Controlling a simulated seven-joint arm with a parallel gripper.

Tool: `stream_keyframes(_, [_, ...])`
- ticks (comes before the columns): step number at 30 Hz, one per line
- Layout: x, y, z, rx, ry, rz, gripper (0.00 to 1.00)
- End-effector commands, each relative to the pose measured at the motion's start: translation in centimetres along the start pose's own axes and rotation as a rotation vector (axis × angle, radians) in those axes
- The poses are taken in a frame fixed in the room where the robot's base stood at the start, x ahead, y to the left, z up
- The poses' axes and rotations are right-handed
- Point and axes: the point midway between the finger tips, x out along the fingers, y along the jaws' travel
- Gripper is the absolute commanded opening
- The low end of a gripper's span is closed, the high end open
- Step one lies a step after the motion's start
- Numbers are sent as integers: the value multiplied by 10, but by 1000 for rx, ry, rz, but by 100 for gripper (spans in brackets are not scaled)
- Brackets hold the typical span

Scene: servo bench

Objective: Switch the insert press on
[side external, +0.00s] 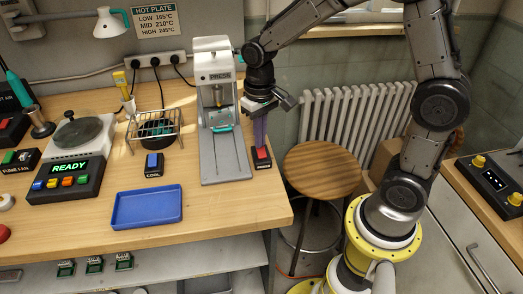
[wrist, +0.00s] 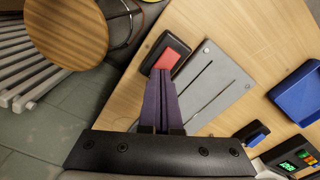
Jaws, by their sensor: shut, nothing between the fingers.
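The insert press (side external: 215,75), a pale upright machine marked PRESS, stands on a grey base plate (side external: 224,160) near the bench's right side. A small black switch box with a red rocker (side external: 262,154) sits right of the base plate. In the wrist view the red rocker (wrist: 167,62) shows at the tips of my fingers, and the press's slotted base plate (wrist: 215,85) lies beside it. My gripper (side external: 261,146) points down over the red rocker with its purple fingers shut and empty. The tips are at or just above the rocker; I cannot tell whether they touch.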

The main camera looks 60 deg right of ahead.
Motion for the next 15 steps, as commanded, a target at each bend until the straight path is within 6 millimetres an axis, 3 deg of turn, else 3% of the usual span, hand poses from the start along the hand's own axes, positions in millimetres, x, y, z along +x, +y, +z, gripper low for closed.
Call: stream_keyframes(15, [7, 0, 0, 0, -1, 0, 0])
